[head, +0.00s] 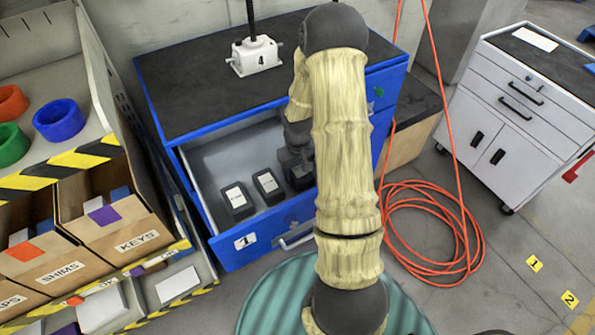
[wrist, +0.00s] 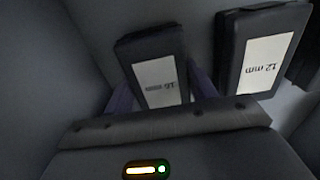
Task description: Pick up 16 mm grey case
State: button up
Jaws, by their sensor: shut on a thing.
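The 16 mm case (wrist: 152,48) is a dark grey box with a white label that reads upside down in the wrist view. My gripper (wrist: 163,90) is shut on it, with a finger on each side. In the head view my gripper (head: 297,160) is down inside the open drawer (head: 213,160), at its right part. There my gripper and arm hide most of the held case. I cannot tell whether the case is clear of the drawer floor.
The 12 mm case (wrist: 262,55) lies beside the held case; it is the middle case (head: 267,185) in the head view. Another dark case (head: 236,200) lies left of it. A white screw jack (head: 256,57) stands on the blue cabinet. An orange hose (head: 425,235) lies coiled at right.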

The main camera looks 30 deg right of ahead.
aim_at(298, 168)
jog(key=shift+r, duration=0.15)
notch_tip(298, 168, up, 10)
jog(key=shift+f+b, duration=0.1)
jog(key=shift+b, duration=0.2)
dwell(0.4)
